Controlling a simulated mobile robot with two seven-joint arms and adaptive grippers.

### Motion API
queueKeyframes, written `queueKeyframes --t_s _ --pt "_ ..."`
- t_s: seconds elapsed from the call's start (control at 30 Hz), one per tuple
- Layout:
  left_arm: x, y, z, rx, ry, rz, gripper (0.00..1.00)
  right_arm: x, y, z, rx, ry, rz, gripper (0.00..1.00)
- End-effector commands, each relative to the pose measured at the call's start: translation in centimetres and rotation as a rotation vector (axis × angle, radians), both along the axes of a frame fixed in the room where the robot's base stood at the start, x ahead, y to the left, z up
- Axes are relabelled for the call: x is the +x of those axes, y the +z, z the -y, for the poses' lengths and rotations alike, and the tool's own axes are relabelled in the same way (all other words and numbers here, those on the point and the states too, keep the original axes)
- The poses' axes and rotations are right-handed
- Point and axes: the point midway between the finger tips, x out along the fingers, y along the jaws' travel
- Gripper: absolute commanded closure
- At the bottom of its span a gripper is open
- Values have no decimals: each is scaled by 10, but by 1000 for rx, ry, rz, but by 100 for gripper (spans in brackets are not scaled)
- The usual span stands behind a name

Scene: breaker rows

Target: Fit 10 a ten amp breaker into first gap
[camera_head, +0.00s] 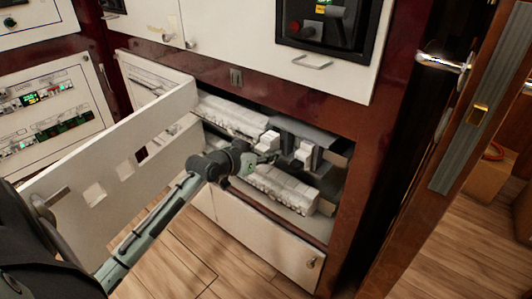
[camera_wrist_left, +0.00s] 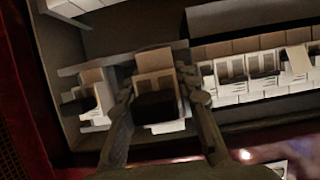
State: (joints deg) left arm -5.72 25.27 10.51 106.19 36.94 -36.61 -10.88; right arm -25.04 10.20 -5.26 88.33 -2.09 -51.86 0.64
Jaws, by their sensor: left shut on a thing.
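In the left wrist view, a pale breaker (camera_wrist_left: 155,65) with a dark front stands between the two fingertips of my left gripper (camera_wrist_left: 160,98). The gripper is shut on it. A row of white breakers (camera_wrist_left: 262,66) lies to its right, and a lone breaker (camera_wrist_left: 98,97) stands to its left. In the head view, my left gripper (camera_head: 272,157) reaches into the open cabinet, between the upper breaker row (camera_head: 232,116) and the lower breaker row (camera_head: 283,190). Whether the held breaker is seated on the rail cannot be told. My right gripper is not in view.
The white cabinet door (camera_head: 130,150), with square cutouts, stands open on the left beside my arm. The dark red cabinet frame (camera_head: 345,215) edges the opening on the right. A white lower panel (camera_head: 265,240) is closed below. Wooden floor is clear in front.

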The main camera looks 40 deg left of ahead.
Motion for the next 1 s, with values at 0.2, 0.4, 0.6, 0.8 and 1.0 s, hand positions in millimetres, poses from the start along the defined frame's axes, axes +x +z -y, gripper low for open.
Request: queueKeyframes --t_s 0.2,0.4,0.6,0.8,1.0 --pt "6 2 0 1 0 3 100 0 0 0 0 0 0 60" --pt "11 1 1 1 0 3 100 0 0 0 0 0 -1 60" --pt "16 2 1 1 1 4 100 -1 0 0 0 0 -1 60" --pt "19 1 1 1 1 2 64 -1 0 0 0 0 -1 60" --pt "19 1 1 1 1 2 46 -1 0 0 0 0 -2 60"
